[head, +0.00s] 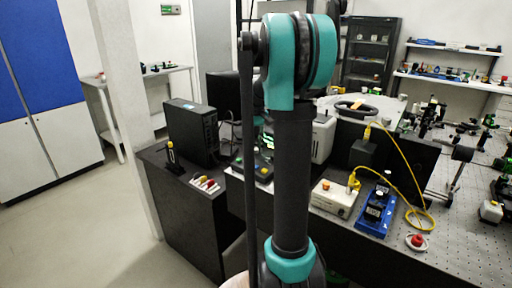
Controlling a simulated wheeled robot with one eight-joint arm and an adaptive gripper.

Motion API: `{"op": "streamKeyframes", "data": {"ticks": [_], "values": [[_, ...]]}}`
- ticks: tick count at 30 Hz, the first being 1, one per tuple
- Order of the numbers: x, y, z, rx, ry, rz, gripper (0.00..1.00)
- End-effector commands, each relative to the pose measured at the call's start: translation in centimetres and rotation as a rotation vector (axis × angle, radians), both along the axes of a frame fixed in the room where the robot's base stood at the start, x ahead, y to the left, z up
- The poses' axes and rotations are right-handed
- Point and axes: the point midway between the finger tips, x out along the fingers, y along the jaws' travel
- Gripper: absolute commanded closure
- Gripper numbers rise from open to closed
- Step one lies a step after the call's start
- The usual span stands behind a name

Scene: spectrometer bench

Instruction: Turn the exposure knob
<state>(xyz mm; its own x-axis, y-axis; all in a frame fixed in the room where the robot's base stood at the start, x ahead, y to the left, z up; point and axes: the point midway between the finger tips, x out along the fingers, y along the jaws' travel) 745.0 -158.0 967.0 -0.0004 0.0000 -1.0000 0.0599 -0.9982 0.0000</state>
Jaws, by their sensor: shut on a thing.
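My arm rises through the middle of the head view and hides the bench behind it. My gripper cannot be made out; it seems to be hidden behind the arm. No knob is clearly marked as the exposure knob. A white box (333,199) with a small orange top part stands on the bench to the right of my arm. A blue unit (363,221) with black parts is beside it. A small dark box (263,173) with a yellow part is partly visible left of the arm. Whether anything is touched cannot be seen.
A black computer case (193,131) and several coloured small items (206,184) are on the left bench. A yellow cable (409,174) loops over the right bench. A red button (417,240) sits near the front. Floor at left is clear.

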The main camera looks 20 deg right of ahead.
Motion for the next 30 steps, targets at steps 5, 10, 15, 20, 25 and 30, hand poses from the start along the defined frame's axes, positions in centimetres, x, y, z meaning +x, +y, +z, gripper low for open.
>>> {"op": "streamKeyframes", "data": {"ticks": [5, 10, 15, 20, 25, 30], "values": [[0.1, 0.0, 0.0, 0.000, -0.001, 0.000, 1.00], [0.1, 0.0, 0.0, 0.000, -0.001, 0.001, 0.76], [0.0, 0.0, 0.0, 0.000, -0.001, 0.001, 0.61], [0.0, 0.0, 0.0, 0.000, -0.001, 0.001, 0.61], [0.0, 0.0, 0.5, 0.000, 0.000, 0.001, 0.61], [0.0, 0.0, 2.9, 0.000, 0.000, 0.001, 0.61]]}}
